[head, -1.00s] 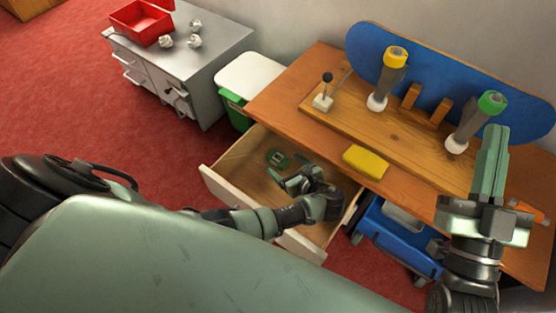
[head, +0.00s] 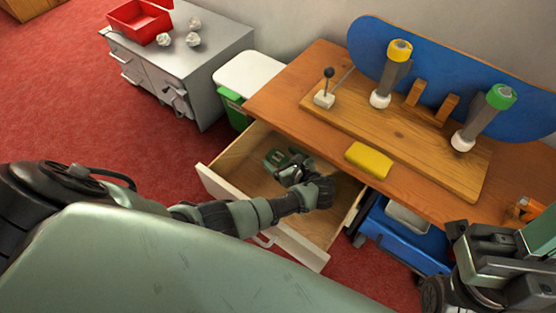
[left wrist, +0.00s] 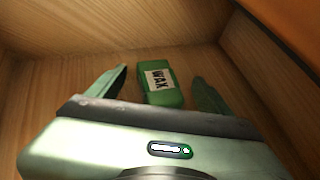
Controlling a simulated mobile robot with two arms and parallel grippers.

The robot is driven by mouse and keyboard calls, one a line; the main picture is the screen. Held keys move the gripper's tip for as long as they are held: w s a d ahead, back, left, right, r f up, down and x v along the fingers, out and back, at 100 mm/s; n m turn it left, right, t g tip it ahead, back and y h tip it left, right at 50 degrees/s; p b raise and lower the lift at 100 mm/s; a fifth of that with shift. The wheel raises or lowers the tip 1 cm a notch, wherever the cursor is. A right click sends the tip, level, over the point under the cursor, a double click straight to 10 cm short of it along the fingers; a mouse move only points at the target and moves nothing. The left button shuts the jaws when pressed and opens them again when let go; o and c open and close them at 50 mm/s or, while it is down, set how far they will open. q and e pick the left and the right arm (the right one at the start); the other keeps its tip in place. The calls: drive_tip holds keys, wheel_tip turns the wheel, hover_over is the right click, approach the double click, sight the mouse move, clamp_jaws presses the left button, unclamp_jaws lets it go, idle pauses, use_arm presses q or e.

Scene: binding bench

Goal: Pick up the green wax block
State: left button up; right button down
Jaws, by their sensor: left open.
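The green wax block (head: 274,158) lies in the open drawer, toward its back left corner. In the left wrist view the block (left wrist: 155,98) shows a white label reading WAX. My left gripper (head: 287,169) is inside the drawer, open and empty. In the left wrist view the block appears between its two fingers (left wrist: 159,78), with a gap on each side. How far the fingers are above the block I cannot tell. My right gripper (head: 498,243) is at the lower right by the bench, partly cut off; its jaws are not clear.
The drawer's front panel (head: 225,198) and wooden walls surround my left gripper. The bench (head: 290,100) above holds a yellow block (head: 369,160), a small lever (head: 325,97) and two capped posts. A blue bin (head: 408,240) stands below. A grey cabinet (head: 185,60) is at the left.

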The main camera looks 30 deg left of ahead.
use_arm(q)
clamp_jaws()
idle(0.3)
